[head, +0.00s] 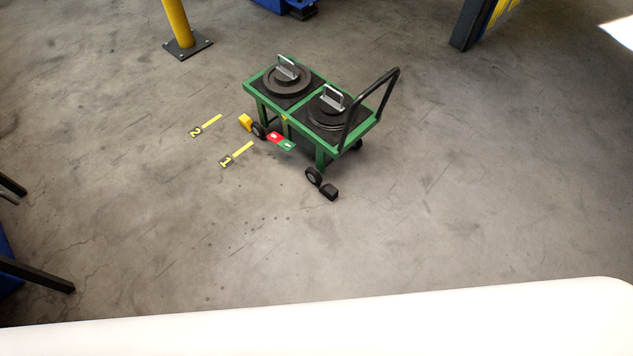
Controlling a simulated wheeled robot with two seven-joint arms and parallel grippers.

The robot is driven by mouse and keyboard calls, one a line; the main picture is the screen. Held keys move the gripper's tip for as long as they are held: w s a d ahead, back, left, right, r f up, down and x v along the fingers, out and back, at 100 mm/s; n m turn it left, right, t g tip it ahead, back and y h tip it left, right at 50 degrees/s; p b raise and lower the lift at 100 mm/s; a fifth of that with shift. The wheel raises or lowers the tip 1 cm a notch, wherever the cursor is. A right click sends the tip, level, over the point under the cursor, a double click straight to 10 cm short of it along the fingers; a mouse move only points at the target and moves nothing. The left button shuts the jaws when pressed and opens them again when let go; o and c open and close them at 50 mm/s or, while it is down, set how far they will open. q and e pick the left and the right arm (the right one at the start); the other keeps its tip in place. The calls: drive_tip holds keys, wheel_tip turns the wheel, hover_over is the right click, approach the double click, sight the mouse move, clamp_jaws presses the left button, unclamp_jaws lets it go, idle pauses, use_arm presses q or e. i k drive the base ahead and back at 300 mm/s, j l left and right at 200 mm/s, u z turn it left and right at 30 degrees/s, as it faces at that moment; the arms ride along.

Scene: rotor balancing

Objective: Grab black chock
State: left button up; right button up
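The black chock (329,192) is a small dark block on the concrete floor. It sits by the near wheel (314,176) of a green cart, on that wheel's right side; I cannot tell if the two touch. A yellow chock (245,122) stands by the cart's other near-side wheel (259,131). The green cart (321,158) carries two dark round rotors with grey handles, one on the left (287,80) and one on the right (328,110). Neither of my grippers shows in the head view.
The cart's black push handle (371,103) rises at its right end. Red and green tags (280,141) show at its near side. Yellow floor marks 2 (207,126) and 1 (237,155) lie left. A yellow post (178,22) stands behind. The floor in front of the cart is clear.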

sight(330, 192)
drive_tip(key=z, duration=0.25)
drive_tip(key=l+u, duration=0.1)
drive_tip(key=u, duration=0.3)
drive_tip(key=i+l+u, duration=0.1)
drive_tip(key=u, duration=0.3)
drive_tip(key=l+u, duration=0.15)
drive_tip(key=u, duration=0.25)
drive_tip(key=l+u, duration=0.2)
drive_tip(key=l, duration=0.25)
drive_tip(key=l+u, duration=0.15)
drive_tip(key=l, duration=0.3)
drive_tip(key=k+l+u, duration=0.2)
drive_tip(key=l, duration=0.25)
drive_tip(key=l+u, duration=0.15)
drive_tip(key=l, duration=0.3)
drive_tip(key=k+l+u, duration=0.2)
drive_tip(key=l, duration=0.2)
drive_tip(key=k+l+u, duration=0.15)
drive_tip(key=l, duration=0.3)
drive_tip(key=i, duration=0.05)
